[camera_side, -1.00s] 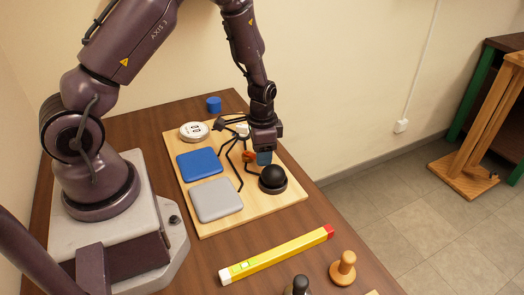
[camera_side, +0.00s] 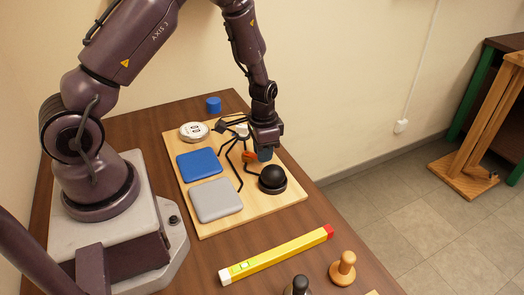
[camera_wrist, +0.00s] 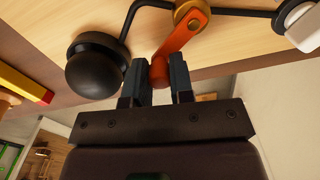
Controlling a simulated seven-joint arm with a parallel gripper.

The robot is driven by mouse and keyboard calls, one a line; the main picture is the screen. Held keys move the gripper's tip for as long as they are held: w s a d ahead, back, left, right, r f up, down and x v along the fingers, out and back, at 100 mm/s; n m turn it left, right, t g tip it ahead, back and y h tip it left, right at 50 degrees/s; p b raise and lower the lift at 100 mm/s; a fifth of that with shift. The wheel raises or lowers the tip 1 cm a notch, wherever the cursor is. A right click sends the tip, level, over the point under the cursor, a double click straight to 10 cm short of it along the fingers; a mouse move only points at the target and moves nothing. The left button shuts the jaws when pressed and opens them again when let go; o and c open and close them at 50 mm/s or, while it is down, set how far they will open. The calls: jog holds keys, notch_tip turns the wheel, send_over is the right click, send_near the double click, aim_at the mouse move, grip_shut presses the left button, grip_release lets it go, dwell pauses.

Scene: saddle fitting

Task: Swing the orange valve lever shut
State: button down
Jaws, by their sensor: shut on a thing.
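The orange valve lever (camera_wrist: 184,35) shows in the wrist view, running from a brass-coloured pivot (camera_wrist: 190,13) on a dark pipe down to a rounded end between my fingers. My gripper (camera_wrist: 159,66) is shut on that end, one finger on each side. In the side view the lever (camera_side: 249,156) is a small orange patch just left of my gripper (camera_side: 264,154), which points down over the wooden board. Most of the lever is hidden there by my gripper and the pipes.
A black ball-shaped knob (camera_side: 272,176) stands close beside my gripper. Blue (camera_side: 198,165) and grey (camera_side: 216,199) pads, a white round gauge (camera_side: 194,131) and thin dark pipes share the board (camera_side: 250,213).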

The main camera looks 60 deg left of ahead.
jog(key=n, duration=0.1)
jog(key=w+a+n, duration=0.1)
jog(key=n, duration=0.3)
jog(key=shift+w+a, duration=0.25)
jog(key=shift+a, duration=0.15)
jog(key=n, duration=0.2)
jog(key=a+n, duration=0.2)
jog(key=n, duration=0.1)
jog(key=shift+w+n, duration=0.2)
jog(key=shift+n, duration=0.1)
jog(key=shift+a, duration=0.1)
jog(key=c, duration=1)
grip_release()
notch_tip(320, 180, up, 13)
